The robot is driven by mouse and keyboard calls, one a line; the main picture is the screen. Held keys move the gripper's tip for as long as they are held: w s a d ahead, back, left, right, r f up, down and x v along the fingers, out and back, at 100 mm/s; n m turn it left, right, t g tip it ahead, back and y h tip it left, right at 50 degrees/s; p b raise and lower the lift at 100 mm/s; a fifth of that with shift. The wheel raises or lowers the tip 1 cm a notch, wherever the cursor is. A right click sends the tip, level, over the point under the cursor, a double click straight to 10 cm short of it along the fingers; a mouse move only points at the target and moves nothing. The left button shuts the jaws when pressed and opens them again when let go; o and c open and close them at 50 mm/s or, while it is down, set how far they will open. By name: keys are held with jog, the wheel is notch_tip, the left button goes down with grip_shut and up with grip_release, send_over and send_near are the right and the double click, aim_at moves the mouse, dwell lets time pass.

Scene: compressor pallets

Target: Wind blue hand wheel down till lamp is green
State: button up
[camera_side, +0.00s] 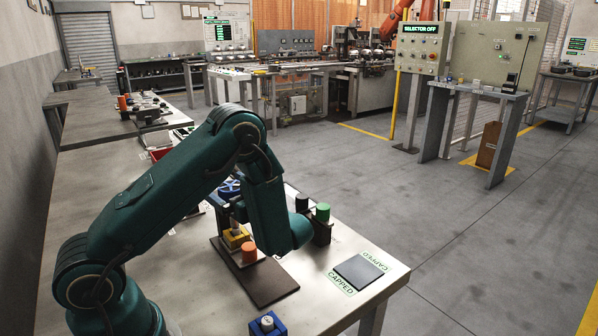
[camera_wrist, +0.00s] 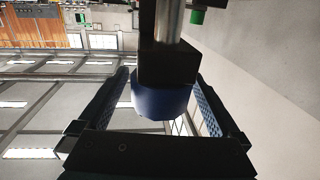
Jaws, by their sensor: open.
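A blue hand wheel (camera_side: 229,187) shows partly behind my arm in the side view. In the wrist view a round blue part (camera_wrist: 160,103), under a dark block with a metal rod, sits between the fingers. I cannot tell if it is that wheel. My gripper (camera_wrist: 162,88) is open, with a finger on each side of the blue part; contact cannot be told. In the side view my arm hides most of the gripper. No lamp can be made out for sure.
An orange cylinder (camera_side: 249,252) and a yellow block (camera_side: 236,237) are on a brown plate (camera_side: 268,286). A dark square pad (camera_side: 360,271) marked CAPPED and a blue block (camera_side: 267,325) are nearer the bench's front.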

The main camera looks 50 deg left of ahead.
jog(key=shift+s+a, duration=0.1)
jog(key=shift+a, duration=0.45)
jog(key=c, duration=1.4)
jog(key=shift+w+m+t, duration=0.15)
jog(key=shift+m+t, duration=0.5)
jog(key=shift+t, duration=0.35)
jog(key=shift+w+m+t, duration=0.15)
jog(key=shift+m+t, duration=0.5)
jog(key=shift+t, duration=0.35)
jog(key=shift+o, duration=0.2)
jog(key=shift+w+m+t, duration=0.15)
jog(key=shift+m+t, duration=0.3)
jog(key=shift+t, duration=0.25)
jog(key=shift+w+m+t, duration=0.15)
jog(key=shift+m+t, duration=0.3)
jog(key=shift+t, duration=0.25)
jog(key=o, duration=1.4)
jog(key=shift+d, duration=0.1)
jog(key=shift+c, duration=0.2)
jog(key=shift+g, duration=0.3)
